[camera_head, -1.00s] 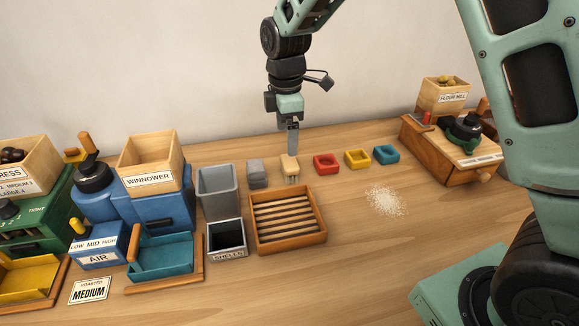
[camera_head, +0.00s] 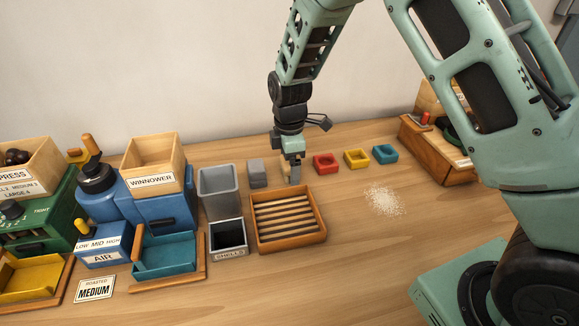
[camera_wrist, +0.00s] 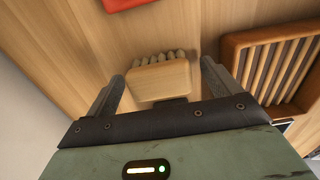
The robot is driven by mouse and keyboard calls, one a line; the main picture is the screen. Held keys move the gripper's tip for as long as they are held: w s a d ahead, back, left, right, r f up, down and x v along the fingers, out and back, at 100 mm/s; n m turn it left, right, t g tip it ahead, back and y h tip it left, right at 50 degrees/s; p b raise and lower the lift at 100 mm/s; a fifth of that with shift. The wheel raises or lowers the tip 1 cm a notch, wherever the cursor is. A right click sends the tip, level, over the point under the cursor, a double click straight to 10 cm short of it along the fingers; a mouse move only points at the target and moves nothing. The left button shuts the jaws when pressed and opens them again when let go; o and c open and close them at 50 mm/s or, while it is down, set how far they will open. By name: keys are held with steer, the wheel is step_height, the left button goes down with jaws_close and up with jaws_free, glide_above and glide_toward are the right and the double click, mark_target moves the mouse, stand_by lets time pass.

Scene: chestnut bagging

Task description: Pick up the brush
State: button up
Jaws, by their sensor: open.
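The brush (camera_wrist: 160,80) has a pale wooden block and a row of light bristle tufts. In the wrist view it lies between the two open fingers of my gripper (camera_wrist: 160,88), with a gap showing at the right finger and the left finger close to its edge. In the head view my gripper (camera_head: 293,174) has come down over the brush (camera_head: 285,172), which is mostly hidden behind it. The brush stands on the table behind the slatted wooden tray (camera_head: 318,238).
A grey block (camera_head: 257,172) stands just left of my gripper. The red tray (camera_head: 325,164), yellow tray (camera_head: 357,159) and blue tray (camera_head: 385,154) stand to the right. White powder (camera_head: 384,200) lies on the table. A grey bin (camera_head: 218,200) and shells box (camera_head: 228,253) are left.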

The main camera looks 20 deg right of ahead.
steer(key=c, duration=1.1)
step_height(320, 180, up, 10)
steer(key=shift+r+b, duration=0.1)
steer(key=shift+b, duration=0.45)
